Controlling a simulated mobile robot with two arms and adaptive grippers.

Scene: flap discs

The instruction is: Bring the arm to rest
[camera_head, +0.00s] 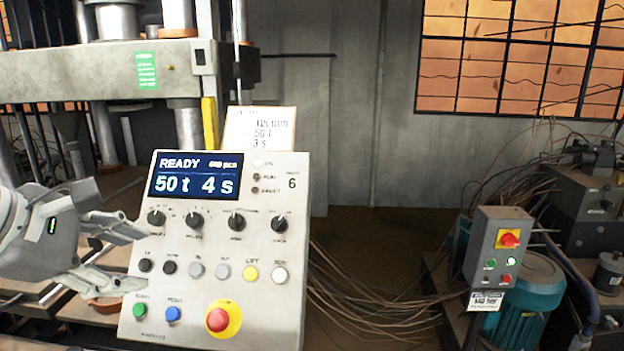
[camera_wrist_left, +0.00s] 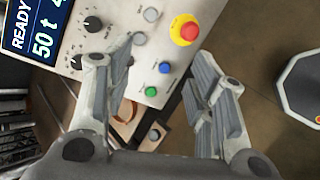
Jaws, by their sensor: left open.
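My left gripper (camera_head: 125,257) is open and empty at the left edge of the control panel (camera_head: 262,328) in the head view. Its two fingers are spread apart beside the panel's knobs and buttons. In the left wrist view my left gripper (camera_wrist_left: 165,95) shows its fingers apart, with the panel (camera_wrist_left: 120,25) beyond them. I cannot tell whether a finger touches the panel. The panel display (camera_head: 196,176) reads READY, 50 t and 4 s. The green button (camera_head: 139,310), blue button (camera_head: 173,314) and red emergency button (camera_head: 218,320) are uncovered. My right gripper is not in view.
A press (camera_head: 95,75) stands behind at the left. A paper note (camera_head: 258,130) stands above the panel. At the right are a grey switch box (camera_head: 481,245), a teal motor (camera_head: 530,300) and loose cables (camera_head: 375,300). Dark floor (camera_head: 380,230) lies between.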

